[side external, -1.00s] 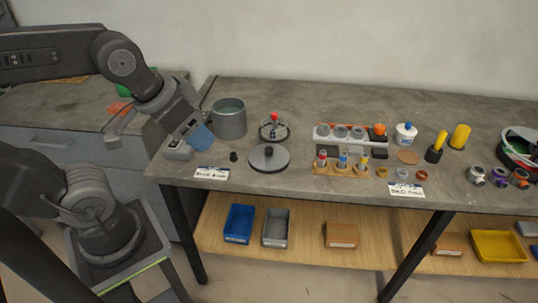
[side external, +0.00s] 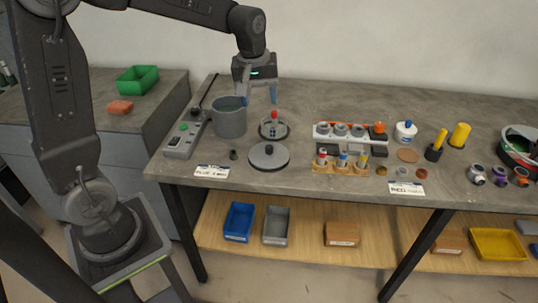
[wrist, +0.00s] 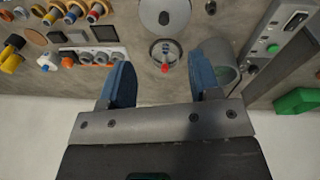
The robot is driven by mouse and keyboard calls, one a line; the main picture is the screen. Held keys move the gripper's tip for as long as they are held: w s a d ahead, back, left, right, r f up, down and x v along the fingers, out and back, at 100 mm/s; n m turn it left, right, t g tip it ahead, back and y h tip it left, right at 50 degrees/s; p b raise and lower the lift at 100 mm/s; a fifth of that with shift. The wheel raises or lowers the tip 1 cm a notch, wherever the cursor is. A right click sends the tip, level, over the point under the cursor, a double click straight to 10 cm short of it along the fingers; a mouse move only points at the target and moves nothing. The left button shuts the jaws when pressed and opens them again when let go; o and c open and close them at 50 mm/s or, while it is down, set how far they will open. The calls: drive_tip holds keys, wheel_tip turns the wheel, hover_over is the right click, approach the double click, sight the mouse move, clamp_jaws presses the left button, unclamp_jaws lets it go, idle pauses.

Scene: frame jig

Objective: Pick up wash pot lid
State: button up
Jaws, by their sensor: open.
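The wash pot lid is most likely the flat grey disc (side external: 269,156) with a dark knob, lying on the bench in front of the pot; it also shows in the wrist view (wrist: 178,14). The grey wash pot (side external: 229,120) stands open behind it to the left, and shows partly behind a finger in the wrist view (wrist: 221,54). My gripper (side external: 259,98) is open and empty, with blue fingers pointing down. It is above the bench, between the pot and a round holder with a red-topped piece (side external: 274,127). The fingers also show in the wrist view (wrist: 160,84).
A grey control box (side external: 184,138) stands left of the pot. A small dark knob (side external: 233,155) lies near the disc. Racks of small parts (side external: 350,135) and a white tub (side external: 405,132) stand to the right. Clear bench lies behind the racks.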

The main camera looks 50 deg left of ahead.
drive_tip(key=w+a+f+n+g, duration=0.2)
drive_tip(key=w+a+f+n, duration=0.3)
drive_tip(key=f, duration=0.3)
hover_over(269, 147)
drive_tip(key=shift+m, duration=0.3)
drive_tip(key=f, duration=0.8)
drive_tip(key=shift+s+a+f, duration=0.1)
drive_tip(key=shift+a+f, duration=0.05)
drive_tip(key=shift+a, duration=0.1)
drive_tip(key=shift+d+f, duration=0.15)
drive_tip(key=shift+f, duration=2.85)
clamp_jaws()
